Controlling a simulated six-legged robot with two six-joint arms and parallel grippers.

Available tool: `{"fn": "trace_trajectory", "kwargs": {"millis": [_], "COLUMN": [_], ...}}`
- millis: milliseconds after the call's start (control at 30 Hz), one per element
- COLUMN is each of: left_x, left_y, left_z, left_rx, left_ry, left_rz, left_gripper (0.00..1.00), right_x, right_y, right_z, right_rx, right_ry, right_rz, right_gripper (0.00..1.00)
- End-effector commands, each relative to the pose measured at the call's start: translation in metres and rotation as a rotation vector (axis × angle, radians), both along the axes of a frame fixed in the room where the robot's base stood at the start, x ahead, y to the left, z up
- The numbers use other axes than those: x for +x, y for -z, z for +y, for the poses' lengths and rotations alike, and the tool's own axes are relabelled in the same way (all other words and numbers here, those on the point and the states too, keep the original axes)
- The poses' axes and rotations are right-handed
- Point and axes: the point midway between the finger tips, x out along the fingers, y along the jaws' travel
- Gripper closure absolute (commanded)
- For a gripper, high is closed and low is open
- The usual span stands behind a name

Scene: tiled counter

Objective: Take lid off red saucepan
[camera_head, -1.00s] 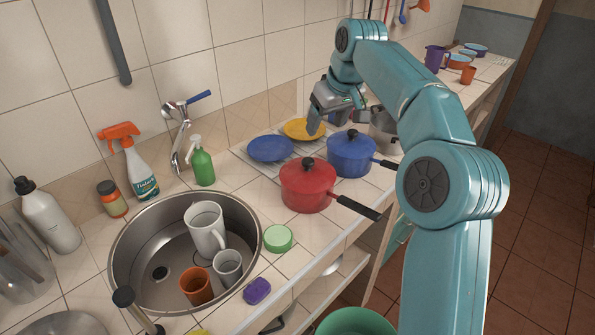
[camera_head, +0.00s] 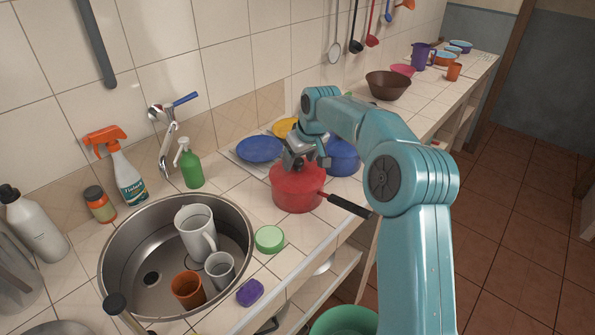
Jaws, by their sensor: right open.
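The red saucepan (camera_head: 296,194) stands on the counter right of the sink, its black handle (camera_head: 349,205) pointing to the lower right. Its red lid (camera_head: 285,174) is on top, partly covered by my gripper. The lid's knob is hidden. My right gripper (camera_head: 296,162) is open, directly over the lid at the knob's place. I cannot tell whether the fingers touch the knob or the lid. My left gripper is not in view.
A blue pot (camera_head: 344,158) stands close behind the saucepan to the right. The sink (camera_head: 112,262) with mugs is to the left. A green round thing (camera_head: 269,239) lies in front.

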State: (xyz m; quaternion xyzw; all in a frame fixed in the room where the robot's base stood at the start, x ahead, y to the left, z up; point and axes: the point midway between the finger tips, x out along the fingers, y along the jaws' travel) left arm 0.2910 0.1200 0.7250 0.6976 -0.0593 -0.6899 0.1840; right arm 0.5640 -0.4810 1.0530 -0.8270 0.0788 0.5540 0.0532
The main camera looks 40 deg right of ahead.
Motion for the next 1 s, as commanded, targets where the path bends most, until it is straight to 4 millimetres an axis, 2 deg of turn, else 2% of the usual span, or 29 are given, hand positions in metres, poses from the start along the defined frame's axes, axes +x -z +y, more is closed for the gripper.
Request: {"fn": "trace_trajectory", "kwargs": {"millis": [100,333,500,533,833,1000], "left_x": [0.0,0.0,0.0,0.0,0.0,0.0], "left_y": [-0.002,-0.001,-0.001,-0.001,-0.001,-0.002], "left_z": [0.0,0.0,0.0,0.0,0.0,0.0], "left_rx": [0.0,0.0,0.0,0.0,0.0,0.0], "left_ry": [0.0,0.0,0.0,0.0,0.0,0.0], "left_rz": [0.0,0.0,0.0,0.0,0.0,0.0], "left_gripper": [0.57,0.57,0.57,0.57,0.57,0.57], "right_x": [0.005,0.005,0.005,0.005,0.005,0.006], "right_y": [0.009,0.011,0.01,0.01,0.008,-0.006], "right_z": [0.0,-0.001,-0.001,-0.001,-0.001,-0.001], "right_rx": [0.0,0.0,0.0,0.0,-0.001,-0.002], "right_ry": [0.0,0.0,0.0,0.0,0.0,0.0], "right_rz": [0.0,-0.001,-0.001,-0.001,-0.003,-0.005], "right_gripper": [0.33,0.33,0.89,0.95,0.95,0.95]}}
